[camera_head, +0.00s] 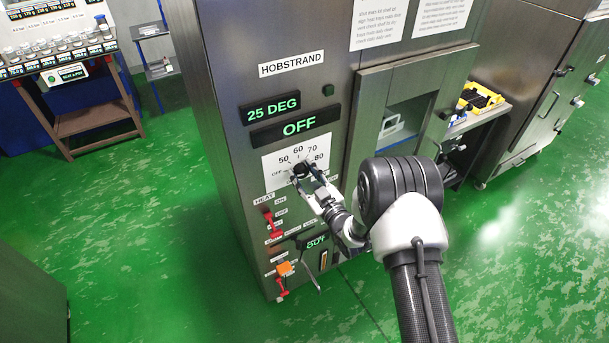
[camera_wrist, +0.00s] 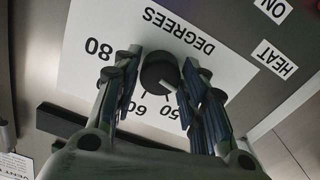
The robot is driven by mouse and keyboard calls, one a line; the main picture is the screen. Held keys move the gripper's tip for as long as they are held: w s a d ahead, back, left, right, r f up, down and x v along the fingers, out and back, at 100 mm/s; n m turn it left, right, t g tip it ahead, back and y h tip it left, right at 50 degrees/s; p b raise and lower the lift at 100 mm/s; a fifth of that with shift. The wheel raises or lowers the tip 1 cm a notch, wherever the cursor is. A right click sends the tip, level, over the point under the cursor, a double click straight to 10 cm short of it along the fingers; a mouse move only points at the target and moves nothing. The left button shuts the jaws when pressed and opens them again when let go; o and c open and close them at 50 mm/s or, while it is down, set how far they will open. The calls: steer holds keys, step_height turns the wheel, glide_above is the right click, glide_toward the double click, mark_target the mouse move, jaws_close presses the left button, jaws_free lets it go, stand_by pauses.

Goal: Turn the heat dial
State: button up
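The black heat dial (camera_head: 301,170) sits on a white scale plate (camera_head: 274,181) marked OFF, 50, 60, 70 and 80 on the steel cabinet. My gripper (camera_head: 305,175) is at the dial, its fingers on either side of it. In the wrist view the dial (camera_wrist: 159,71) stands between the two fingertips (camera_wrist: 161,72). The right finger is very close to it or touching; a small gap seems to show at the left one. The fingers are spread, and no firm grip is visible. The displays read 25 DEG (camera_head: 272,114) and OFF (camera_head: 297,127).
Below the dial are a red HEAT switch (camera_head: 269,217), a lower display (camera_head: 313,241) and an orange piece (camera_head: 285,268). A window opening (camera_head: 404,125) is to the right. A shelf rack (camera_head: 66,75) stands at the left. Green floor is clear at the left.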

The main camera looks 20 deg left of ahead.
steer(key=c, duration=0.6)
